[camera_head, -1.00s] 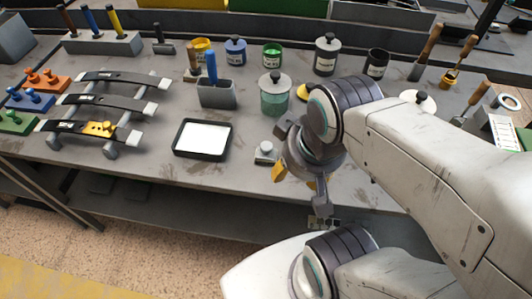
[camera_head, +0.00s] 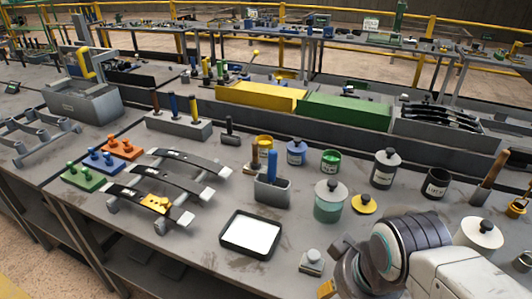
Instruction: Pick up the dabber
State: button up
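I cannot tell for sure which thing is the dabber. A small pale grey block with a round knob on top (camera_head: 312,262) stands on the bench, just left of my gripper. A grey holder (camera_head: 271,193) stands behind the black-rimmed white tray (camera_head: 251,235), with a blue handle (camera_head: 271,164) upright in it. A brown handle (camera_head: 255,157) shows beside the blue one. My gripper (camera_head: 333,284) is at the bottom edge, mostly cut off by the frame. A yellow part of it shows, but its fingertips are hidden, and I see nothing held.
A lidded greenish jar (camera_head: 329,203) stands close behind my gripper, with several paint tins and lidded jars further back. Dark leaf springs on a rack (camera_head: 173,180) lie at the left. Bare bench lies left of the white tray.

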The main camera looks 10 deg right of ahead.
aim_at(255, 165)
jog(key=i+j+z, duration=0.1)
jog(key=j, duration=0.3)
jog(key=i+j+z, duration=0.15)
jog(key=j, duration=0.3)
jog(key=i+j+z, duration=0.1)
jog(key=j, duration=0.35)
jog(key=i+j+z, duration=0.15)
jog(key=j, duration=0.35)
jog(key=i+j+z, duration=0.1)
jog(key=j, duration=0.35)
